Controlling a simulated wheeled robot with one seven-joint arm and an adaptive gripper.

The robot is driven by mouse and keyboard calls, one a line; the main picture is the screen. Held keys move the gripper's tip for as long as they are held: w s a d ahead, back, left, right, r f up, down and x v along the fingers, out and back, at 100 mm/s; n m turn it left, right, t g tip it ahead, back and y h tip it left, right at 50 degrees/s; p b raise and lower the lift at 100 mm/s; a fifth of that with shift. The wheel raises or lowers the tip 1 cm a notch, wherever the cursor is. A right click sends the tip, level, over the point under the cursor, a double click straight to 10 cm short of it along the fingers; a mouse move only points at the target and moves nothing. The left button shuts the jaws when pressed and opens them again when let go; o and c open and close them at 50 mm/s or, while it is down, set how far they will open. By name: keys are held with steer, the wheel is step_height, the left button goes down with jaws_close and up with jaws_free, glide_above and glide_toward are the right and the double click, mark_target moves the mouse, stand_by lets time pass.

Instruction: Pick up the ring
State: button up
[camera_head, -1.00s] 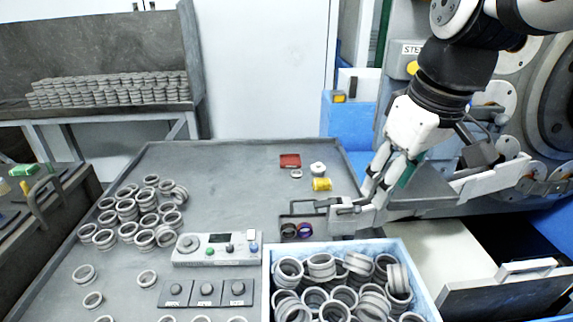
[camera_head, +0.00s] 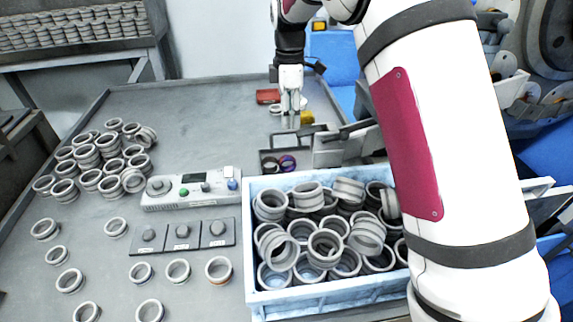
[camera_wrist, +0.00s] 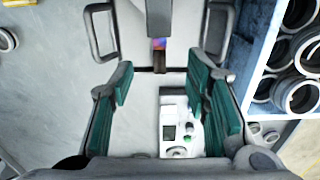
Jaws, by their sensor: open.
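Many grey metal rings are in view. A pile of rings (camera_head: 103,160) stands on the left of the table, several loose rings (camera_head: 178,271) lie at the front, and more rings (camera_head: 325,244) fill the blue crate (camera_head: 327,297). A purple ring (camera_head: 287,163) and a dark ring sit in a small dark holder behind the crate. My gripper (camera_head: 290,122) points down over the back of the table, left of the holder's far side. In the wrist view my gripper (camera_wrist: 160,92) has its green pads apart, with no ring between them.
A grey control box (camera_head: 192,189) and a button panel (camera_head: 183,238) lie left of the crate. A red box (camera_head: 268,96) and a yellow block (camera_head: 307,118) are near my gripper. The middle-back of the table is clear.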

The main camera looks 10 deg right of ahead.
mark_target(287, 157)
steer(key=f+b, duration=0.2)
steer(key=f, duration=1.2)
steer(key=shift+a, duration=0.2)
jaws_close()
